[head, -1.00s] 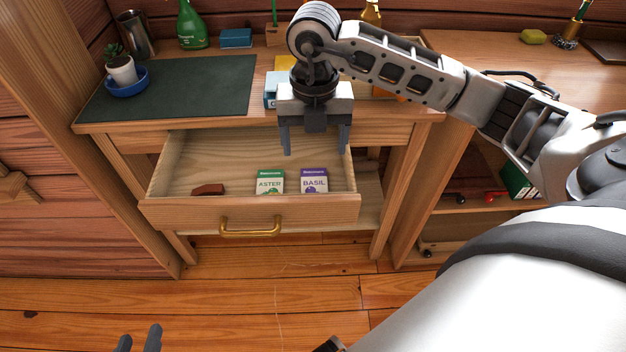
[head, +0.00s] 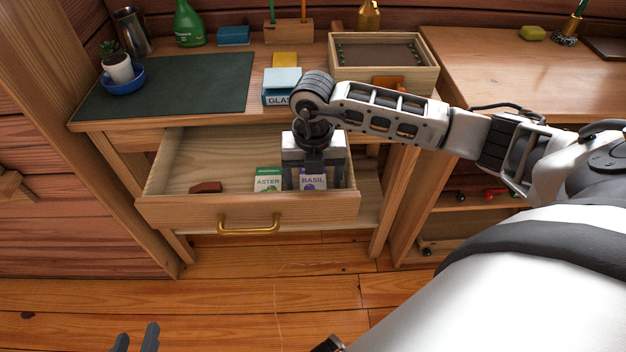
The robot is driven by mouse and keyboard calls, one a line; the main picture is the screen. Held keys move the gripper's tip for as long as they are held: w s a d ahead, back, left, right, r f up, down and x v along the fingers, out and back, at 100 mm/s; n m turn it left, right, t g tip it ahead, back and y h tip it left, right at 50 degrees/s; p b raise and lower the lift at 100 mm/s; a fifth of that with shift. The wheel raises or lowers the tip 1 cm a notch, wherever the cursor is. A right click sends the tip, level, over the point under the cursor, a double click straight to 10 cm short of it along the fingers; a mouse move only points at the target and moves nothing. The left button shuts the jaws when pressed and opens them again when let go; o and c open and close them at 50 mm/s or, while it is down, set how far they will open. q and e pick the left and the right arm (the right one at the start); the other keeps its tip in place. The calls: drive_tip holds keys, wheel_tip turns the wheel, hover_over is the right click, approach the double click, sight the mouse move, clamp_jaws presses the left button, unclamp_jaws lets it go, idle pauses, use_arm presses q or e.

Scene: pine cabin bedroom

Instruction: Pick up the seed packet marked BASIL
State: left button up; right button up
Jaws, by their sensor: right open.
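The seed packet marked BASIL (head: 313,182), white with a purple label, stands in the right part of the open drawer (head: 165,208). The packet marked ASTER (head: 267,181), white and green, is just left of it. My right gripper (head: 313,186) is down in the drawer, open, with one finger on each side of the BASIL packet. The gripper hides the packet's upper part. I cannot tell whether the fingers touch it. My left gripper (head: 137,338) shows only its fingertips at the bottom edge, apart from each other and empty, far from the drawer.
A dark red-brown block (head: 206,187) lies in the drawer's left part. The drawer front has a brass handle (head: 249,226). Above, the desk holds a dark green mat (head: 170,88), a light blue box (head: 281,86) and a wooden tray (head: 384,51).

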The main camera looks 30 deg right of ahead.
drive_tip(key=c, duration=1)
drive_tip(key=shift+c, duration=0.2)
